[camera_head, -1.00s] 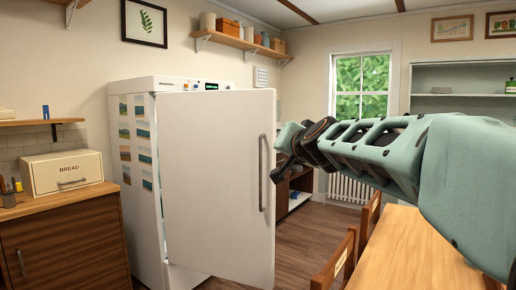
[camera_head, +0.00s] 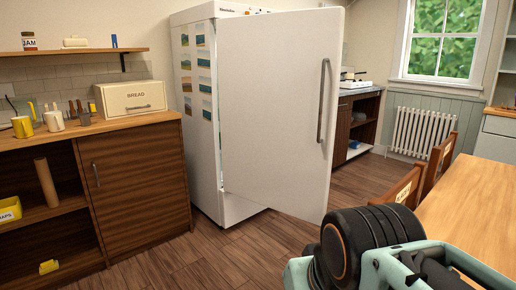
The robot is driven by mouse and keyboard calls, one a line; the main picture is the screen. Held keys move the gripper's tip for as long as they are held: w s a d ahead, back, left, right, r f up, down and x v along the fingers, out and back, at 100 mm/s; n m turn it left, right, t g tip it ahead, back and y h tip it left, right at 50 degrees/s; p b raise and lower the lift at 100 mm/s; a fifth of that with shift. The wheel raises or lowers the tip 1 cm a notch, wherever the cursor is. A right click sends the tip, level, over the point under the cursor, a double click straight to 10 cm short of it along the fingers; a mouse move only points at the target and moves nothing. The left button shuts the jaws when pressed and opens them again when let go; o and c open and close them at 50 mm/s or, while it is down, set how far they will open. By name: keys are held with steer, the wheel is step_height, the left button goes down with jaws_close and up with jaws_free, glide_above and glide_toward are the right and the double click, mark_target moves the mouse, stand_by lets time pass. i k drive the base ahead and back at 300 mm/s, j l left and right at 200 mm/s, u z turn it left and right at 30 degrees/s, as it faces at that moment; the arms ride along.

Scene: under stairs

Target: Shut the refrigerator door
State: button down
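The white refrigerator (camera_head: 207,125) stands against the back wall, with several colored pictures on its left side. Its door (camera_head: 270,110) is open and swung out toward me, with the gray handle (camera_head: 323,100) along its right edge. A narrow gap shows between the body and the door's left side. My arm is at the lower right, apart from the door and lower than the handle. My gripper's fingertips cannot be made out, so I cannot tell whether it is open or shut.
A wooden table (camera_head: 470,205) with chairs (camera_head: 402,188) stands at the right, close to my arm. A brown cabinet (camera_head: 140,190) with a bread box (camera_head: 131,97) is left of the refrigerator. Wooden floor (camera_head: 215,258) is clear in front of the refrigerator.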

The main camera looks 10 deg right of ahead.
mark_target(279, 73)
steer(key=k+z, duration=0.4)
steer(key=z, duration=1.55)
steer(key=j+z, duration=0.2)
steer(key=i+j+z, duration=0.1)
steer(key=j+z, duration=0.15)
steer(key=j, duration=0.15)
steer(key=i+j, duration=0.1)
steer(key=j, duration=1.55)
steer(key=i+j, duration=0.15)
steer(key=j, duration=0.65)
steer(key=k, duration=0.1)
